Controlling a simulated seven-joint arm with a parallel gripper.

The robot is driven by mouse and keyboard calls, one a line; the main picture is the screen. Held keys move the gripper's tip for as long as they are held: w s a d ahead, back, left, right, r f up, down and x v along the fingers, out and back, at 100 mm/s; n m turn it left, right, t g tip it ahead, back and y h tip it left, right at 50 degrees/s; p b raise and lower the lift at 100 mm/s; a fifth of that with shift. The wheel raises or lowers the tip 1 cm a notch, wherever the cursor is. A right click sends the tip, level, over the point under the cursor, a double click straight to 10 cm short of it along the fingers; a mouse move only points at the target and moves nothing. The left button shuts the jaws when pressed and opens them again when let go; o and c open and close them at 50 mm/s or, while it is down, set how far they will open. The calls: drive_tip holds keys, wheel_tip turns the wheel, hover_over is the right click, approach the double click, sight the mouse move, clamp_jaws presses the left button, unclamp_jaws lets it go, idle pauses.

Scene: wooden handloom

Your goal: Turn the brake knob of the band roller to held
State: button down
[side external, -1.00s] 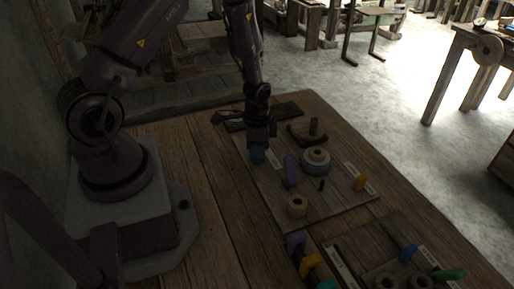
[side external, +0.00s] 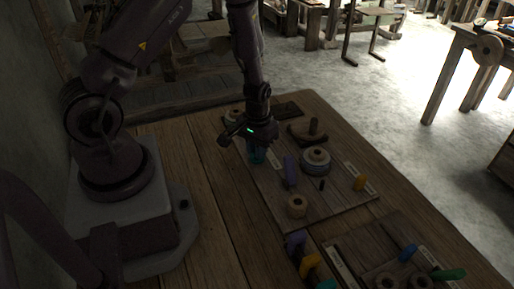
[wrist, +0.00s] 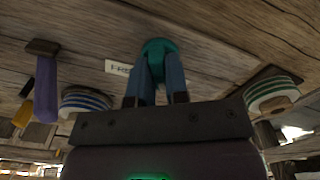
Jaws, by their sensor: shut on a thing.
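A teal knob (wrist: 157,48) on the wooden board is between the fingertips of my gripper (wrist: 158,72) in the wrist view. My gripper is shut on it. A small white label (wrist: 119,67) beside the knob seems to read "FREE", partly blurred. In the side view my gripper (side external: 257,152) is low over the left part of the board (side external: 330,205), and its hand hides most of the knob. Which way the knob points cannot be told. A spool with green and white stripes (wrist: 271,94) is right of the knob, and a blue-and-white one (wrist: 86,100) left.
A second panel (side external: 345,250) with coloured handles lies at the front. Bare table lies left of the board.

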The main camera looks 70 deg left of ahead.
drive_tip(key=shift+n, duration=0.9)
drive_tip(key=c, duration=1.1)
unclamp_jaws()
wheel_tip(320, 180, up, 13)
